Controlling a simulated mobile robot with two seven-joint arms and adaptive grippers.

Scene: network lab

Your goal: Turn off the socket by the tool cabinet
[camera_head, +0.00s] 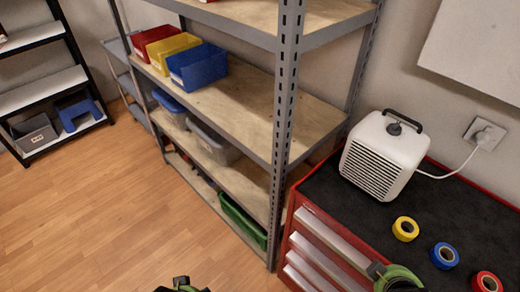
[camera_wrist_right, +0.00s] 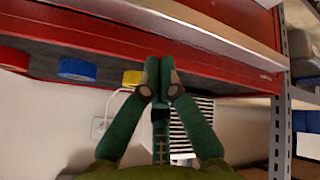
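The wall socket (camera_head: 485,133) is a square plate on the wall above the red tool cabinet (camera_head: 330,232), at the right of the head view. A white plug sits in it, with a white cord to the heater. The socket plate also shows in the right wrist view (camera_wrist_right: 99,128); its switch is too small to read. My right gripper (camera_head: 395,275) is at the cabinet's front edge, apart from the socket; in the wrist view its green fingers (camera_wrist_right: 160,75) meet at the tips, empty. My left gripper (camera_head: 182,286) barely shows at the bottom edge.
A white heater (camera_head: 384,155) with a black handle stands on the cabinet's black top. Yellow (camera_head: 405,229), blue (camera_head: 444,256) and red (camera_head: 486,283) tape rolls lie to its right. A metal shelf (camera_head: 284,130) with bins stands left of the cabinet. The floor at left is clear.

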